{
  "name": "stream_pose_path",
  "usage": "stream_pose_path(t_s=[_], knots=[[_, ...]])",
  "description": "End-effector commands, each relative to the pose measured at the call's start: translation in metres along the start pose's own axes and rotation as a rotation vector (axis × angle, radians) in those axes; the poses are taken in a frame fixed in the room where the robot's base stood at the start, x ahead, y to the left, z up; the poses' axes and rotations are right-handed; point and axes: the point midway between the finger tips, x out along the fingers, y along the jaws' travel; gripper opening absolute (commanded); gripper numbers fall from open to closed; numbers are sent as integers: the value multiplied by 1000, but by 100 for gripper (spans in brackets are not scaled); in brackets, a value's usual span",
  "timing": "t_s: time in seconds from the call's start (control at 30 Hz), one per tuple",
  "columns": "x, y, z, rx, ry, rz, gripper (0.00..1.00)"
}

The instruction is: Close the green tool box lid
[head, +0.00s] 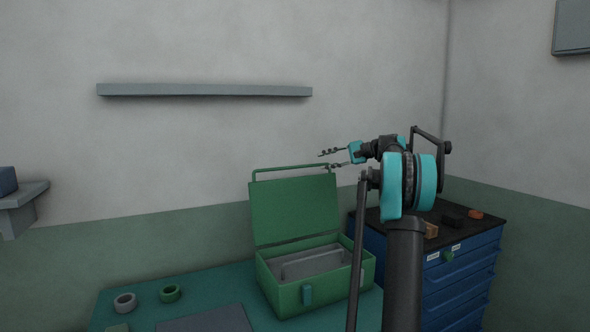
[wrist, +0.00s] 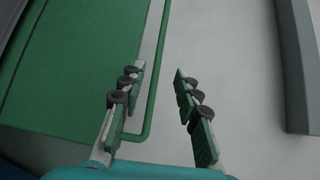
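The green tool box (head: 290,296) stands on the teal-topped table with its lid (head: 293,209) raised upright at the back. A thin green rail (head: 290,169) runs along the lid's top edge. Grey inner walls show in the open box. My gripper (head: 328,159) is above the lid's top right corner in the head view, its fingers pointing left.
A grey shelf (head: 205,90) hangs on the wall above. Two rings, one grey (head: 125,303) and one green (head: 170,293), lie on the table (head: 225,280) left of the box. A blue drawer cabinet (head: 465,277) with small blocks on top stands at the right.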

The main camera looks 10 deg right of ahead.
Motion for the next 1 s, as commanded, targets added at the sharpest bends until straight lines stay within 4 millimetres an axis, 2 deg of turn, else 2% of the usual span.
stream_pose_path(t_s=[0.03,0.4,0.6,0.8,1.0], knots=[[12,0,1,-1,-2,1,32],[86,0,1,0,-2,2,32],[118,1,0,0,-1,2,32],[134,1,0,2,0,1,32],[137,1,0,2,1,1,32]])
